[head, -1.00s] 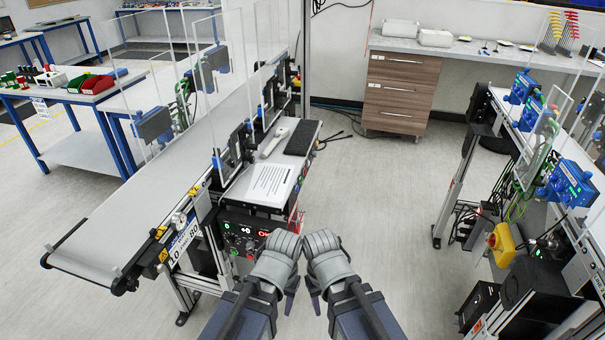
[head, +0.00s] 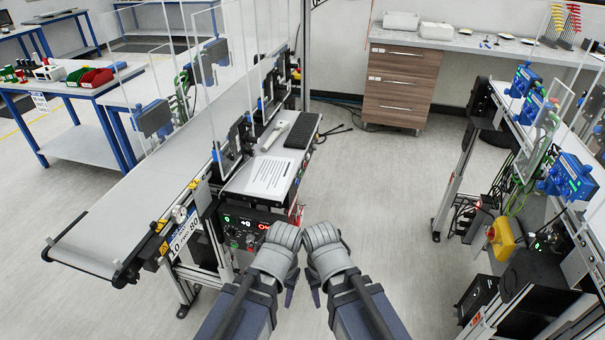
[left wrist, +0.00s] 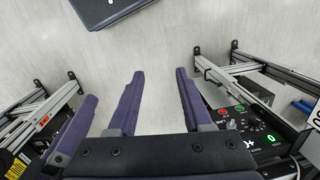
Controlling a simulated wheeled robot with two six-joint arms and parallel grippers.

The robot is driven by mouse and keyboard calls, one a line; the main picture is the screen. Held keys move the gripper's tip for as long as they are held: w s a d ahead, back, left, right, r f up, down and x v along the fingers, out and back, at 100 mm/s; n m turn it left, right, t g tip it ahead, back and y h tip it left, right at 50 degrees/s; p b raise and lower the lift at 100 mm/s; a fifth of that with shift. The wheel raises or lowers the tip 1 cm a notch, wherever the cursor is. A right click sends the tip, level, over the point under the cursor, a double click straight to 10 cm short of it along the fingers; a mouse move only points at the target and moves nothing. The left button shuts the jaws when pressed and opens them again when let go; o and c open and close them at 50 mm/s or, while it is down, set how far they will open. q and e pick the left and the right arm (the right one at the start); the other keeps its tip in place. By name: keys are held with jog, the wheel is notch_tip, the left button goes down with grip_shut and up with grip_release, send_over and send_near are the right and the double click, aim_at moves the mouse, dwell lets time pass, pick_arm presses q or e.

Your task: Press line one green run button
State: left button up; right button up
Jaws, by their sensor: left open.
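The control panel (head: 243,234) is on the front end of the left conveyor frame, with small lit digits and several buttons. In the left wrist view, the panel (left wrist: 246,126) shows at the right, with a green button (left wrist: 239,108) beside a red button (left wrist: 222,111). My left gripper (head: 290,291) is just right of the panel in the head view, apart from it.
The left conveyor belt (head: 150,180) has clear guards and a side shelf with a paper sheet (head: 270,176). A second line with blue boxes (head: 568,178) and a yellow-housed switch (head: 501,237) stands at the right. Open floor (head: 375,200) lies between.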

pick_arm(q)
jog(key=shift+c, duration=0.2)
grip_shut()
dwell(1.6)
